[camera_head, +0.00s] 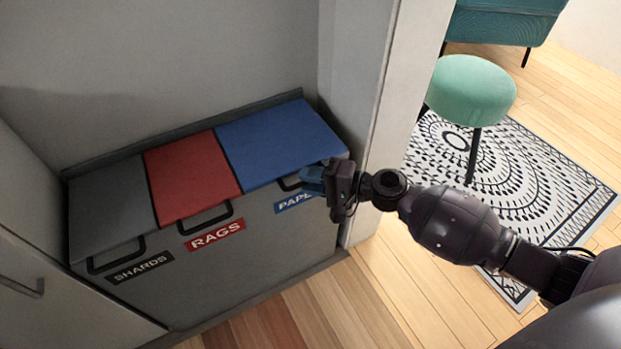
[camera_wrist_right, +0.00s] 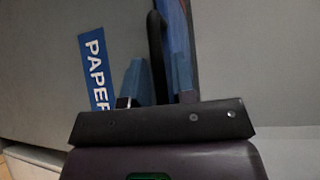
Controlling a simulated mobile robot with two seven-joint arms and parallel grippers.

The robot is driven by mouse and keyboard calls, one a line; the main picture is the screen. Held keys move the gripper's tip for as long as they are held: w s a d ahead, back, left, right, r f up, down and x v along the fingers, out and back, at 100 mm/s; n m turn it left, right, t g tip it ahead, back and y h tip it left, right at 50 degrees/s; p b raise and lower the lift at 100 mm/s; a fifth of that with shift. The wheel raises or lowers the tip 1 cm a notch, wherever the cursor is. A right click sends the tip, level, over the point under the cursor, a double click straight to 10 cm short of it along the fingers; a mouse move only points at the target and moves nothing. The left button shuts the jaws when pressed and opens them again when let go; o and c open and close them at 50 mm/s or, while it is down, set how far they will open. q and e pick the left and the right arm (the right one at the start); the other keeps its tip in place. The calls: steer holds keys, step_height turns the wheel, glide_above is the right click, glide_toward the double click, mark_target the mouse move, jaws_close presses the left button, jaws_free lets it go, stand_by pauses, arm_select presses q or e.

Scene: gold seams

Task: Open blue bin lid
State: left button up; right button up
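The blue lid (camera_head: 280,140) lies flat and closed on the right-hand bin of a grey cabinet, above a blue PAPER label (camera_head: 294,202). The label also shows in the wrist view (camera_wrist_right: 96,68). The lid's black handle (camera_head: 288,184) is partly hidden by my right gripper (camera_head: 312,180) at the lid's front edge. In the wrist view, the handle (camera_wrist_right: 157,50) stands between the blue fingers of my right gripper (camera_wrist_right: 160,78), with no clear gap on either side; they look shut on it. My left gripper is not in view.
A red lid (camera_head: 190,175) over a RAGS label and a grey lid (camera_head: 110,205) over a SHARDS label sit to the left, both closed. A wall post (camera_head: 385,120) stands close to the right of the bins. A green stool (camera_head: 470,90) is on a patterned rug (camera_head: 540,190).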

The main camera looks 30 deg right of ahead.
jaws_close()
steer(key=shift+r, duration=0.1)
